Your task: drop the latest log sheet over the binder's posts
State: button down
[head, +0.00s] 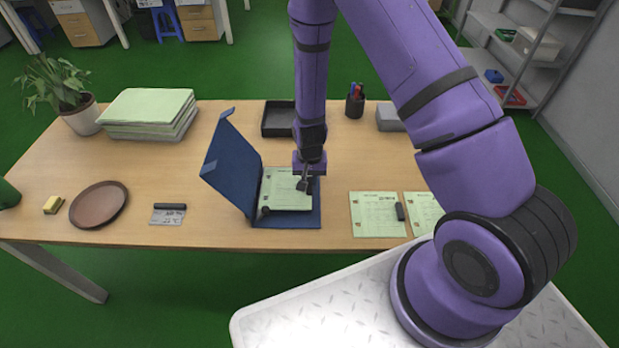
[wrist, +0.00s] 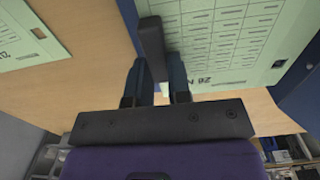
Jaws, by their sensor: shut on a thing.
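The blue binder (head: 287,221) lies open on the table, its cover (head: 231,165) tilted up at the left. A green printed log sheet (head: 284,190) is over the binder's inner side; I cannot tell whether it touches what is below. In the wrist view the sheet (wrist: 222,45) spreads past my fingers. My gripper (head: 304,187) is above the binder, shut on the sheet's dark grip block (wrist: 150,45), which stands between the fingers (wrist: 157,88). The binder's posts cannot be made out clearly; a small dark part (head: 265,211) shows at the sheet's near left corner.
Two more green sheets (head: 375,213) (head: 424,208) lie right of the binder, with a dark block (head: 400,211) between them. A black tray (head: 279,118), pen cup (head: 355,103), paper stack (head: 148,112), plant (head: 60,95), brown plate (head: 99,204) and yellow block (head: 53,204) stand around.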

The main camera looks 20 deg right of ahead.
jog(key=shift+f, duration=1.3)
dwell(0.9)
jog(key=c, duration=1)
grip_release()
notch_tip(320, 180, up, 11)
jog(key=shift+f, duration=0.1)
